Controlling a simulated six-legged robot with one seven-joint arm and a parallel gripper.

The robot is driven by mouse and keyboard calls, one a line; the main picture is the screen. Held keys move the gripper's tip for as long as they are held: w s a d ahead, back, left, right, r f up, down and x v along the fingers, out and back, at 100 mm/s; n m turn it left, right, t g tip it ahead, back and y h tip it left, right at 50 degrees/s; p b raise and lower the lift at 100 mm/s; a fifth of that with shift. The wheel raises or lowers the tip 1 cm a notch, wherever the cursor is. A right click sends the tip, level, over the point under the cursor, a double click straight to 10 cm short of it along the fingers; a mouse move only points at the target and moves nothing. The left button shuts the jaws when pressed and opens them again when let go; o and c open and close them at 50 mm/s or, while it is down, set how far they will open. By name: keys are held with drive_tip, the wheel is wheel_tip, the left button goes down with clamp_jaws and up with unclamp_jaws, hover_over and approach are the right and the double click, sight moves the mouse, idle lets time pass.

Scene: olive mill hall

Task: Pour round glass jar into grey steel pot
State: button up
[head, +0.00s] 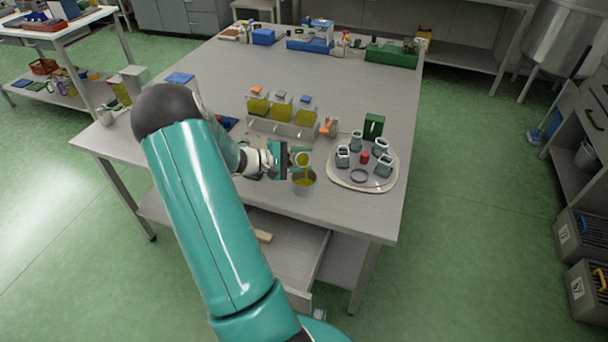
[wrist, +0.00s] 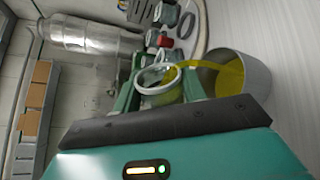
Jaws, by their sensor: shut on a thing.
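My gripper (head: 284,159) is shut on the round glass jar (head: 302,159), which holds yellow-green liquid. The jar is tipped over, with its mouth toward the grey steel pot (head: 304,186). The pot stands upright on the table near its front edge. In the wrist view the jar (wrist: 158,80) sits between the fingers of my gripper (wrist: 160,92). A yellow stream runs from the jar into the pot (wrist: 258,76), and yellow liquid shows inside the pot. Part of the jar is hidden by the fingers.
A round tray (head: 335,177) with several small cups, a red item (head: 365,157) and a ring stands right of the pot. A green block (head: 374,126) is behind it. A rack with several yellow containers (head: 282,128) stands behind the jar. The table's middle back is clear.

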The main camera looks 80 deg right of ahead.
drive_tip(key=shift+r+m, duration=0.1)
drive_tip(key=shift+m, duration=0.2)
idle(0.8)
drive_tip(key=shift+s+a+f+m+t+h, duration=0.15)
drive_tip(key=shift+f+m+t+h, duration=0.15)
drive_tip(key=shift+f+m, duration=0.35)
idle(1.5)
drive_tip(key=shift+r+m+t+p, duration=0.15)
drive_tip(key=shift+m+t+p, duration=0.15)
drive_tip(key=shift+m+p, duration=0.3)
idle(1.4)
drive_tip(key=shift+a+r+m+h+p, duration=0.15)
drive_tip(key=shift+m+h+p, duration=0.3)
drive_tip(key=shift+m, duration=0.5)
idle(1.8)
